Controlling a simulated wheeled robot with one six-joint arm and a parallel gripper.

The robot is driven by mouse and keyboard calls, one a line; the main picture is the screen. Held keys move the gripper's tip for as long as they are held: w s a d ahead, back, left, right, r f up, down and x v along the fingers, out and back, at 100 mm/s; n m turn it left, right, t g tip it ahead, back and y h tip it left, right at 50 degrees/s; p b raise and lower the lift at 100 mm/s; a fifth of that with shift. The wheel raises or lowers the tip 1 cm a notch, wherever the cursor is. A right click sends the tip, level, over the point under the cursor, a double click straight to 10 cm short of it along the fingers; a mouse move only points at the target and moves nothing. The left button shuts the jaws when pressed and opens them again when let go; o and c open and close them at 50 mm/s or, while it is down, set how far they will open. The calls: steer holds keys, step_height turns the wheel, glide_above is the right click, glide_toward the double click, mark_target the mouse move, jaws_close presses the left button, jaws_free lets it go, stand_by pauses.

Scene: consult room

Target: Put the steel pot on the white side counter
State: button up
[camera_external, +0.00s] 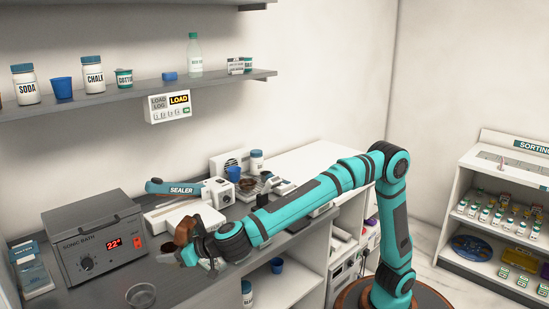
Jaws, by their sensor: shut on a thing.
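My gripper (190,257) hangs over the grey bench, in front of the sealer and right of the sonic bath. It is shut on a small grey, metallic-looking thing, which I take to be the steel pot (207,265). My wrist and fingers hide most of it, so its shape and tilt are unclear. It appears to be above the bench, but I cannot tell how high. The white side counter (312,158) is at the back right, beyond my forearm, and its visible top looks bare.
The sonic bath (92,238) stands left of my gripper. The sealer (178,188) and a small cluster with a blue cup (233,166) and a white jar (257,160) stand behind. A round dish (141,295) lies at the front. A shelf (130,93) hangs above.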

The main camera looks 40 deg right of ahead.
mark_target(177, 284)
steer(key=shift+f, duration=4.75)
steer(key=shift+f, duration=0.15)
steer(key=o, duration=1)
steer(key=v, duration=1.6)
steer(key=shift+s, duration=0.2)
steer(key=shift+o, duration=0.6)
steer(key=shift+s+d, duration=0.3)
steer(key=shift+s, duration=0.1)
